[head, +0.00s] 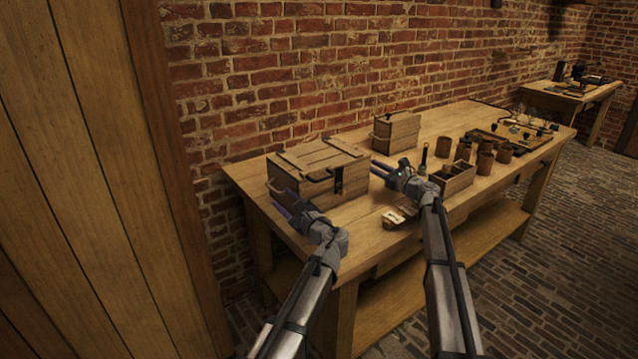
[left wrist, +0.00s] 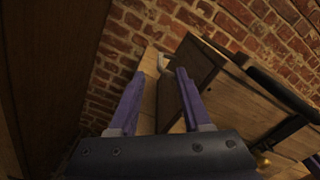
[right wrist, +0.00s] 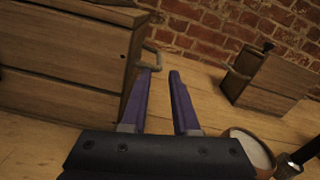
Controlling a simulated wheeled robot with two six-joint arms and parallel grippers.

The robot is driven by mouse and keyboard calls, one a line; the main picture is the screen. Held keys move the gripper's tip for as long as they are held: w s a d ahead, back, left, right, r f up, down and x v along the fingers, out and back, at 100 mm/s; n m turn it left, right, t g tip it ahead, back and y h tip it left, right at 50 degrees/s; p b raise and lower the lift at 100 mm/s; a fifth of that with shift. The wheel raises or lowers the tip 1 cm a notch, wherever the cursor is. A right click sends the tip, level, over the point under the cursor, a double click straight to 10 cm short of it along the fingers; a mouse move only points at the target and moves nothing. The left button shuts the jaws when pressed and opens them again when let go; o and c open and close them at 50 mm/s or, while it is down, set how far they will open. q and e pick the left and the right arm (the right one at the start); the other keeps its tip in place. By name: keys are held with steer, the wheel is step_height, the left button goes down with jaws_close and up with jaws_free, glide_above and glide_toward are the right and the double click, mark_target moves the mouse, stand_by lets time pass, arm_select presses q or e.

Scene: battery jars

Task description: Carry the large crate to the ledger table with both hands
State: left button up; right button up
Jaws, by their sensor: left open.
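The large wooden crate (head: 312,180), lidded with a dark latch on its front, stands on the near left end of the long table. My left gripper (head: 281,203) is open beside the crate's left end. In the left wrist view a pale handle (left wrist: 162,62) on the crate (left wrist: 235,105) lies just beyond the gap between its fingers. My right gripper (head: 376,171) is open and empty just off the crate's right end. In the right wrist view the right handle (right wrist: 152,56) is just ahead of the left fingertip. Neither gripper visibly holds a handle.
The long table (head: 375,227) also bears a smaller lidded box (head: 396,131), an open divided box (head: 452,182), several brown jars (head: 486,160) and a tray of small items. A second table (head: 598,94) with dark objects stands far right. Brick floor (head: 530,280) is clear at right.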

mark_target(275, 190)
arm_select(q)
steer(key=x, duration=0.5)
steer(key=shift+w+a, duration=0.25)
steer(key=shift+w, duration=0.05)
arm_select(e)
steer(key=x, duration=0.5)
steer(key=shift+w+a, duration=0.25)
steer(key=shift+w, duration=0.05)
arm_select(q)
steer(key=c, duration=0.5)
arm_select(e)
jaws_close()
arm_select(q)
jaws_close()
